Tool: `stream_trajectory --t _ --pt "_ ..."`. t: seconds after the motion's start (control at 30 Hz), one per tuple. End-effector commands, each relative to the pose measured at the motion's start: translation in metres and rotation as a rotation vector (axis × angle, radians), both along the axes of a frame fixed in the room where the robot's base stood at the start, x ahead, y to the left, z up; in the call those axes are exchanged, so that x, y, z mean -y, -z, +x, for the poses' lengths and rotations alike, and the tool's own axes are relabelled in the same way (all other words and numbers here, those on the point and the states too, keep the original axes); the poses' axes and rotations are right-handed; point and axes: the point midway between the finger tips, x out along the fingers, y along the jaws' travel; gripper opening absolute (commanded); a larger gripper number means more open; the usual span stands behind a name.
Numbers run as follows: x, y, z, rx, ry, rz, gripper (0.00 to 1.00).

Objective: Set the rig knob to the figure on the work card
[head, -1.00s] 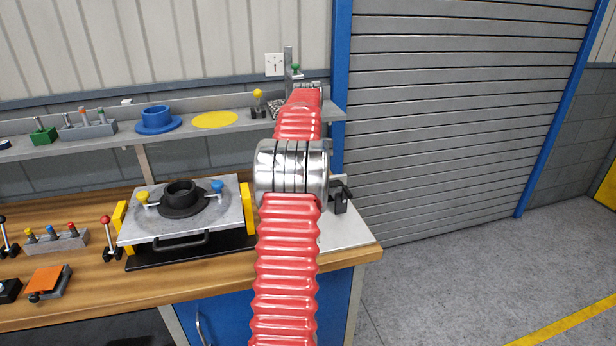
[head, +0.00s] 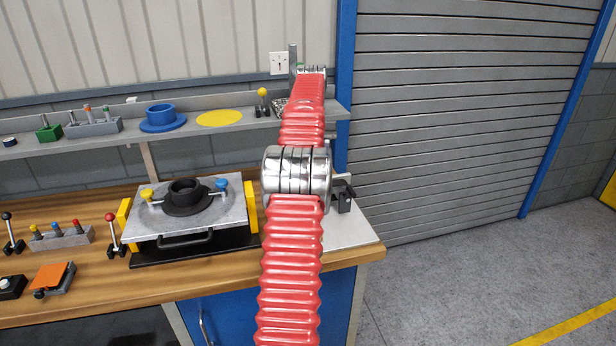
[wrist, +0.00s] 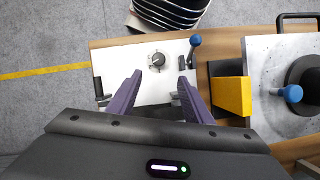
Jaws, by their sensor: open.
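In the wrist view a round metal knob (wrist: 157,60) with a dark centre stands on a pale plate (wrist: 125,62) at the bench's end. My gripper (wrist: 160,76) has purple fingers spread apart with nothing between them. The fingertips point toward the knob, one to each side in the picture; I cannot tell their height above it. In the head view my red arm hides the knob and gripper; part of the pale plate (head: 346,233) shows. Its scale or figures are not readable. A small white card-like plate (head: 279,63) with a dark mark hangs on the wall; I cannot read it.
A blue ball-ended lever (wrist: 195,41) stands close right of the knob in the wrist view. A black clamp (head: 342,196) sits at the plate's edge. A grey pallet (head: 225,222) with yellow side blocks lies left of my arm. The floor right of the bench is clear.

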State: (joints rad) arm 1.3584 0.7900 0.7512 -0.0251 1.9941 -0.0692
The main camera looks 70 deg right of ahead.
Motion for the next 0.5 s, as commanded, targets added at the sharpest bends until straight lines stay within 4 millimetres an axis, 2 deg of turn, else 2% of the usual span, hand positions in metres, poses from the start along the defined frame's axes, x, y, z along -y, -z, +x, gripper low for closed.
stream_trajectory --t 0.17,0.27,0.5 --pt "-0.01 -0.01 0.022 0.006 -0.037 -0.024 0.46" --pt "-0.024 -0.02 0.046 0.013 -0.081 -0.051 0.46" --pt "-0.079 -0.047 0.118 0.048 -0.222 -0.14 0.46"
